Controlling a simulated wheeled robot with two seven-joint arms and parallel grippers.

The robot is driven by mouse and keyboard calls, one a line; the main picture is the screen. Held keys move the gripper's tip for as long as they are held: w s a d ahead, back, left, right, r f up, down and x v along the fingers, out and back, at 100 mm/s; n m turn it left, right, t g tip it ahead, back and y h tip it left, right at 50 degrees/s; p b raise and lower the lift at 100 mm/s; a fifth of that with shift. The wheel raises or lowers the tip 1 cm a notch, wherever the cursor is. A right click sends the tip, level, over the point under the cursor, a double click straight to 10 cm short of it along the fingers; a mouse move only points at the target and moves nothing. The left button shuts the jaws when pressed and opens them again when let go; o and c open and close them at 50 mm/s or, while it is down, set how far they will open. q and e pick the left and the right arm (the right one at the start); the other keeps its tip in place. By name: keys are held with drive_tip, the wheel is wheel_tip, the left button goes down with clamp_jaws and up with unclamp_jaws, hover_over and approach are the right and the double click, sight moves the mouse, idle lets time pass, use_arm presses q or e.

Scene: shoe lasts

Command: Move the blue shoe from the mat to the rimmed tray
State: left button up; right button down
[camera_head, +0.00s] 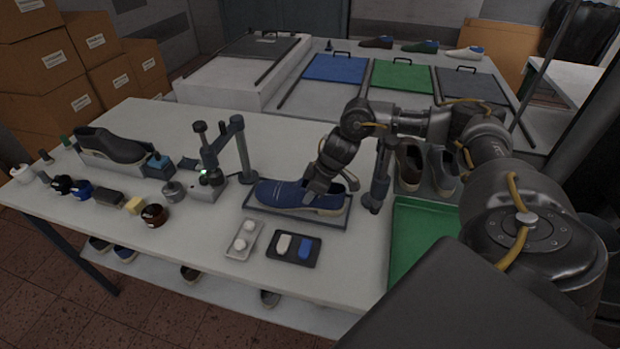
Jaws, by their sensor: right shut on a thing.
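The blue shoe (280,194), with a pale sole, lies on a dark grey flat mat (270,213) near the middle of the white table, toe to the left. My right gripper (320,193) comes down from the right and is shut on the blue shoe near its opening. The gripper hides part of the shoe's top and heel. The shoe appears to rest on the mat; I cannot tell any gap. A green rimmed tray (398,240) lies to the right, its right part hidden behind my arm. My left gripper is not in view.
A dark post (380,178) stands between the shoe and the green tray. A stand with an arm (243,150) is behind left. Small trays with pads (293,248) lie in front. Two shoes (442,170) stand behind the green tray.

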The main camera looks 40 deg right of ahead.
drive_tip(key=c, duration=1.4)
unclamp_jaws()
drive_tip(key=shift+o, duration=0.2)
wheel_tip(320, 180, up, 3)
drive_tip(key=shift+f+b, duration=0.2)
drive_tip(key=shift+b, duration=0.45)
drive_tip(key=s+a+r, duration=0.8)
drive_tip(key=s+r, duration=0.2)
drive_tip(key=s, duration=0.1)
drive_tip(key=shift+a+r, duration=0.25)
drive_tip(key=shift+a, duration=0.05)
